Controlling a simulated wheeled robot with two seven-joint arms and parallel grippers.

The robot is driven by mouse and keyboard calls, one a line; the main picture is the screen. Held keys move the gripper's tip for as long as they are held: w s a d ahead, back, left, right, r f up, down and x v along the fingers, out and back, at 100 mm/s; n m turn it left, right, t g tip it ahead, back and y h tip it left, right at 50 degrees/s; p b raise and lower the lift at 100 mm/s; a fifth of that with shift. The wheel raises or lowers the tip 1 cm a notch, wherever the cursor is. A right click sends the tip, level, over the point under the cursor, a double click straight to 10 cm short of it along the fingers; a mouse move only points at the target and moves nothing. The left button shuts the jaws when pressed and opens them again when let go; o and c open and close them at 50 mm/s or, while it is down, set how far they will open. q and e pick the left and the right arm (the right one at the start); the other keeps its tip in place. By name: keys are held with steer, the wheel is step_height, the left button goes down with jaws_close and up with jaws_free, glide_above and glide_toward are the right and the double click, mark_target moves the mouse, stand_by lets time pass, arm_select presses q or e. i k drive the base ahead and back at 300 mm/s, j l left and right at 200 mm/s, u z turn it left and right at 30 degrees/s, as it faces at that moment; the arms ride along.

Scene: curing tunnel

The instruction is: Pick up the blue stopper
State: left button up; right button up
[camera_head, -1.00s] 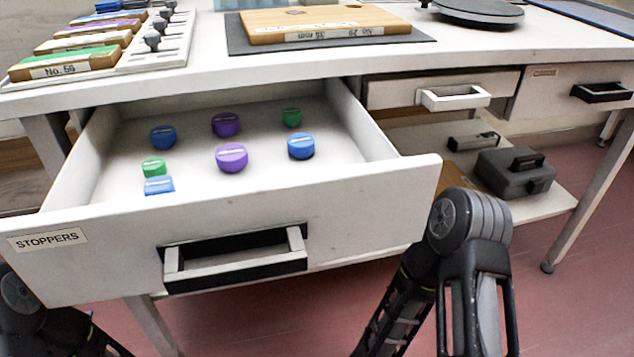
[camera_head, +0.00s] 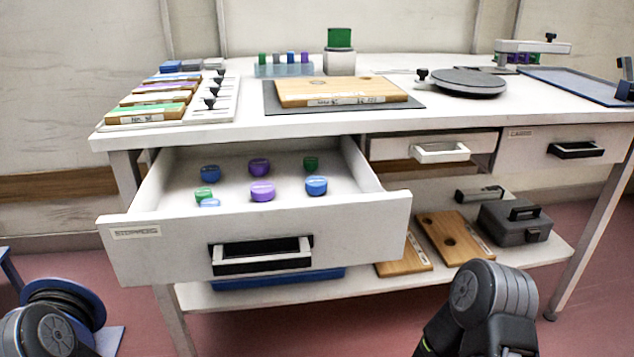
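The stoppers lie in the open drawer (camera_head: 160,238), labelled STOPPERS. Three stoppers are blue: one at the back left (camera_head: 210,173), one at the front right (camera_head: 316,186), and one at the front left (camera_head: 209,203), partly hidden by the drawer front. Two purple stoppers (camera_head: 259,167) and two green stoppers (camera_head: 310,163) lie among them. My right arm is at the bottom right, in front of the table and apart from the drawer. My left arm is at the bottom left corner. Neither gripper's fingers show.
A wooden board (camera_head: 340,88) lies on a dark mat on the tabletop. A rack of coloured blocks (camera_head: 150,112) stands at the left, a round black plate (camera_head: 468,82) at the right. Boards and a grey case (camera_head: 515,222) lie on the lower shelf. A cable reel (camera_head: 65,305) stands at the floor's left.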

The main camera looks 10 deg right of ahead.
mark_target(316, 185)
steer(key=k, duration=0.65)
steer(key=u, duration=1.85)
steer(key=k+l, duration=0.2)
steer(key=l, duration=0.15)
steer(key=k+l, duration=0.15)
steer(key=l, duration=0.25)
steer(key=k+l, duration=0.2)
steer(key=l, duration=0.15)
steer(key=k+l, duration=0.15)
steer(key=l, duration=0.2)
